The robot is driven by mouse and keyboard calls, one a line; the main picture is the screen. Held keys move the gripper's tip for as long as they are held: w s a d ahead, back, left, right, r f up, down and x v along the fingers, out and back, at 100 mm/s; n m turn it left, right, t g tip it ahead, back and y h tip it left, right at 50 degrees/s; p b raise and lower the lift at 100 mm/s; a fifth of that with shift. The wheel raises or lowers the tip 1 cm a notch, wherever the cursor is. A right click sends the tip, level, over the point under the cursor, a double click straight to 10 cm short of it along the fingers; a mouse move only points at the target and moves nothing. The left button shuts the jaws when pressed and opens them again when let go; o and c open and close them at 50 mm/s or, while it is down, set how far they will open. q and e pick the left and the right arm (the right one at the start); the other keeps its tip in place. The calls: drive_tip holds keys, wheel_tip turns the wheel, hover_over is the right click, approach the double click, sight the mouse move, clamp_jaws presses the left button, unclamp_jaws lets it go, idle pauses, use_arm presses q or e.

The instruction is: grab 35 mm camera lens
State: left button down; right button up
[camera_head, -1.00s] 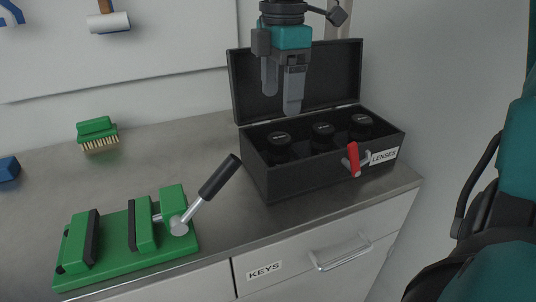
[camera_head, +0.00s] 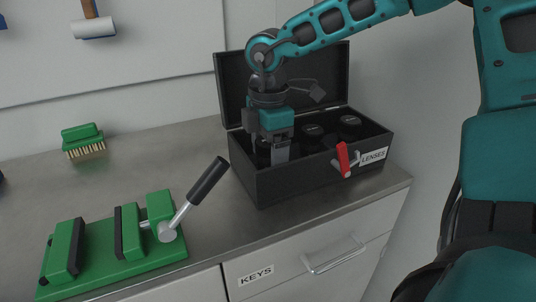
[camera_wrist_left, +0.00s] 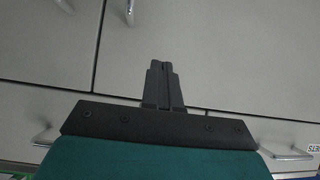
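An open black case (camera_head: 300,185) with a "LENSES" label holds three dark lenses in a row. The middle lens (camera_head: 312,131) and right lens (camera_head: 350,121) stand in it; their markings are too small to read. The left lens (camera_head: 262,148) is mostly hidden by my right gripper (camera_head: 267,153), which reaches down into the case over it. One finger shows in front of this lens; the other is hidden, so I cannot tell whether they grip it. My left gripper (camera_wrist_left: 162,68) shows in the left wrist view with its fingers together and empty, facing cabinet fronts.
The case's raised lid (camera_head: 228,92) stands behind my right gripper. A red-handled latch (camera_head: 343,158) is on its front. A green vise (camera_head: 115,255) with a black lever handle and a green brush (camera_head: 83,141) are on the grey counter (camera_head: 130,165) to the left.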

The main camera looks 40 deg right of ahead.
drive_tip(key=shift+f, duration=0.15)
drive_tip(key=c, duration=1.2)
drive_tip(key=shift+c, duration=0.4)
